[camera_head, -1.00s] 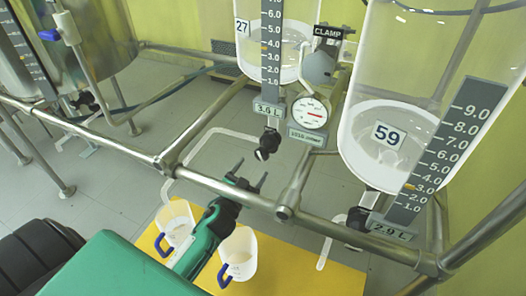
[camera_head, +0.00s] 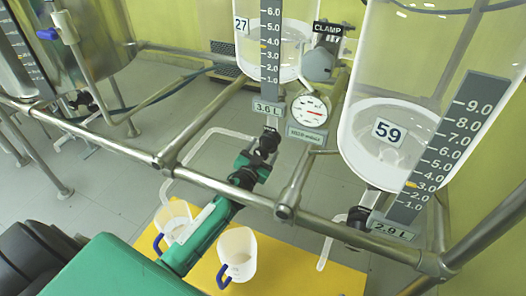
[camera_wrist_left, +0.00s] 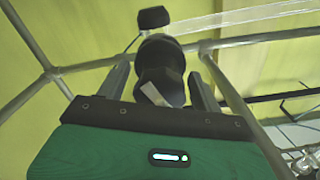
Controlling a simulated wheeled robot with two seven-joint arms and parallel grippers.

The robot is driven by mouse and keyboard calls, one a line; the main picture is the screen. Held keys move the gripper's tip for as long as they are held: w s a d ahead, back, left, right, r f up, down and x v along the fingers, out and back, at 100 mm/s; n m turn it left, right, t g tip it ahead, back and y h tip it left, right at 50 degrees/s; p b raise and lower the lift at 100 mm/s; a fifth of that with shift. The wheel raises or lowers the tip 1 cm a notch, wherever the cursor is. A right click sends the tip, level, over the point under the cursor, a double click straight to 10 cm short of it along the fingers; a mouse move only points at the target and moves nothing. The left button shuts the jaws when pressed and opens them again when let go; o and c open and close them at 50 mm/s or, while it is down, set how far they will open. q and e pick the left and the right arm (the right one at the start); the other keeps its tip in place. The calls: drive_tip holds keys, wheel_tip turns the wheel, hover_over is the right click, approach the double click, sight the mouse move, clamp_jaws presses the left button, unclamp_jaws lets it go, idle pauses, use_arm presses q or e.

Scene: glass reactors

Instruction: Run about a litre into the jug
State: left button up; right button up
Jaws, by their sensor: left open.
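Two glass reactors hang in the frame: reactor 27 (camera_head: 290,45) with a scale and a 3.6 L plate, and reactor 59 (camera_head: 400,110) with a 2.9 L plate. My left gripper (camera_head: 260,158) is open at the black outlet valve (camera_head: 269,140) under reactor 27. In the left wrist view the valve's dark knob (camera_wrist_left: 160,85) stands between the two open fingers. Two white jugs with blue handles, a left jug (camera_head: 176,219) and a right jug (camera_head: 239,252), stand on a yellow board. My left arm partly covers the left jug. My right gripper is not seen.
Steel rails (camera_head: 235,193) run across in front of the reactors. A pressure gauge (camera_head: 309,108) sits between them. Reactor 59 has its own black valve (camera_head: 358,216). The yellow board (camera_head: 310,270) is bare on its right side. A steel vessel (camera_head: 85,45) stands at the left.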

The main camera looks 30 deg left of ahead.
use_arm(q)
drive_tip(key=c, duration=1)
drive_tip(key=shift+m, duration=0.3)
